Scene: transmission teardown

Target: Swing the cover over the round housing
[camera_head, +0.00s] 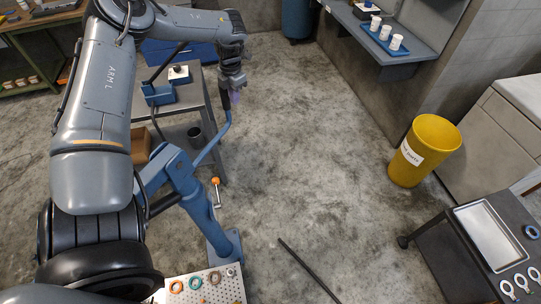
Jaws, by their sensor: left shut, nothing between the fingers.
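My left arm reaches in from the left, and its gripper (235,94) hangs in the upper middle, pointing down. It looks shut and empty, above the upper end of a thin blue bar (222,130). I cannot tell whether they touch. A blue stand (197,200) with an orange-knobbed crank (215,183) rises from the floor below it. Neither the round housing nor its cover can be made out; my left arm hides part of the area by the stand. My right gripper is not in view.
A grey bench (196,103) stands behind the stand. A perforated plate (228,285) with several rings lies at the bottom. A yellow bin (424,150) and a cart with a metal tray (490,234) are at the right. The middle floor is mostly clear, except for a dark rod (307,270).

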